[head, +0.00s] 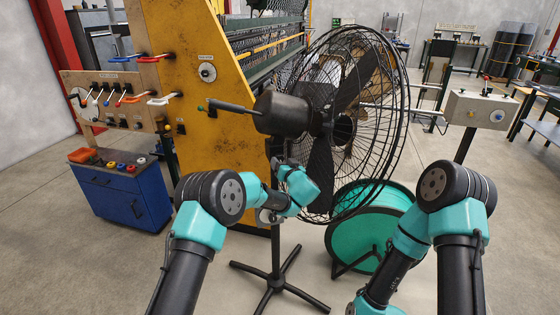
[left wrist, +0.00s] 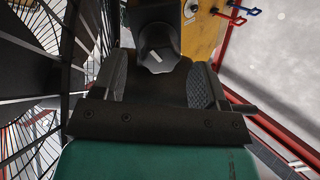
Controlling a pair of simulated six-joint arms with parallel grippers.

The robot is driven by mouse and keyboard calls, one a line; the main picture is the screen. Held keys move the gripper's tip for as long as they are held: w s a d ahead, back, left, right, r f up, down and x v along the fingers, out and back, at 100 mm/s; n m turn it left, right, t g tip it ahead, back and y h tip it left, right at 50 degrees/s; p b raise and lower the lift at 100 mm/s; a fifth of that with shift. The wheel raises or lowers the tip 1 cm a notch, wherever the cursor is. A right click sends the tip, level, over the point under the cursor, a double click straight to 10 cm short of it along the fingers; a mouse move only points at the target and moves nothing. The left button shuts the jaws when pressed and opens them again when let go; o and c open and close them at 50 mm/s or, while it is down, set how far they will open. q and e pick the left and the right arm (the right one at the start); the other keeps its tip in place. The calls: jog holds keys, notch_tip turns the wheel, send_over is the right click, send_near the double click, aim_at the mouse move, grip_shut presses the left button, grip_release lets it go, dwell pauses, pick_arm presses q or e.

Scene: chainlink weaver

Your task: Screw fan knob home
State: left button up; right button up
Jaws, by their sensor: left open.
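A black caged fan (head: 362,125) stands on a dark pole (head: 275,250) with a cross-shaped foot. Its black motor housing (head: 281,113) points left, and a green-tipped rod sticks out of it. In the left wrist view a dark knob-like part with a pale mark (left wrist: 158,52) lies straight ahead, at the fingertips. My left gripper (left wrist: 160,76) is open, with one grey-padded finger on each side of that part; contact cannot be told. In the head view my left wrist is just below the housing, and the fingers are hard to make out. My right arm reaches down at lower right; its gripper is out of view.
The fan cage is close beside my left wrist. A yellow machine panel (head: 205,140) and a board with coloured handles (head: 112,98) stand left, above a blue cabinet (head: 125,195). A teal reel (head: 372,220) sits behind the arms. A control box (head: 480,108) stands right.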

pick_arm(q)
jog(key=shift+x, duration=1.45)
jog(key=c, duration=0.9)
